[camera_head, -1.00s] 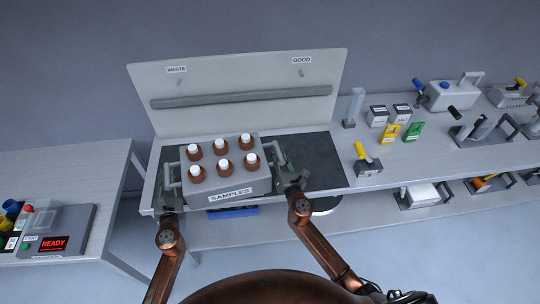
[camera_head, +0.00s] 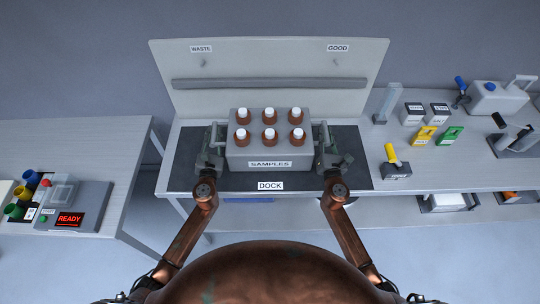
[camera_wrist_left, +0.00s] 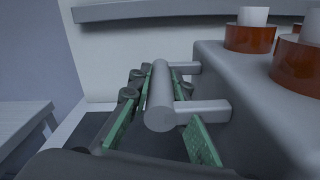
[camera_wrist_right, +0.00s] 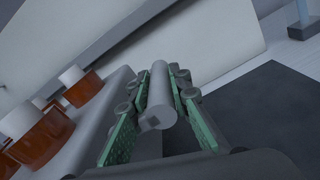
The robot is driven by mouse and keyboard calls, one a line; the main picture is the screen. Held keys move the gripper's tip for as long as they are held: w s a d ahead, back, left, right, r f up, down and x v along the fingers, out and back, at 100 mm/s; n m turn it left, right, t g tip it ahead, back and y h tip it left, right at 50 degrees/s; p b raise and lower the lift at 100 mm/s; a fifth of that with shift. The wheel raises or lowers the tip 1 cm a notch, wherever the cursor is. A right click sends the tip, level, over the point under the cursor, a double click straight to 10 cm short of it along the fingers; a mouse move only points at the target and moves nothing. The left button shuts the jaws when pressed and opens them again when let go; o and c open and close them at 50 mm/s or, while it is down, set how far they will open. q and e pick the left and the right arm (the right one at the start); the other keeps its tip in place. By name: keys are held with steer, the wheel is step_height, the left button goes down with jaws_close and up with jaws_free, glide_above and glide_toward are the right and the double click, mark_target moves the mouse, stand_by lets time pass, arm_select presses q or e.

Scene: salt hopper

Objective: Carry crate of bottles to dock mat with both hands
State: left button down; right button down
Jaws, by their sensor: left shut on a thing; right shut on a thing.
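The grey crate (camera_head: 270,156), labelled SAMPLES, holds several brown bottles (camera_head: 269,135) with white caps, all upright. It is over the middle of the dark dock mat (camera_head: 362,176), behind the DOCK label (camera_head: 270,185). I cannot tell whether its base touches the mat. My left gripper (camera_head: 215,150) is shut on the crate's left handle (camera_wrist_left: 160,100), the bar between its green pads. My right gripper (camera_head: 326,150) is shut on the right handle (camera_wrist_right: 160,100) in the same way. The crate looks level.
An upright back panel (camera_head: 270,75) with WASTE and GOOD labels stands behind the crate. A yellow-handled device (camera_head: 396,165) and small labelled boxes (camera_head: 413,114) stand right of the mat.

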arm_select(q)
steer(key=shift+w+r, duration=0.1)
steer(key=shift+r, duration=0.15)
arm_select(e)
steer(key=shift+d+r, duration=0.15)
steer(key=shift+r, duration=0.15)
arm_select(q)
steer(key=shift+f, duration=0.15)
arm_select(e)
steer(key=shift+f, duration=0.15)
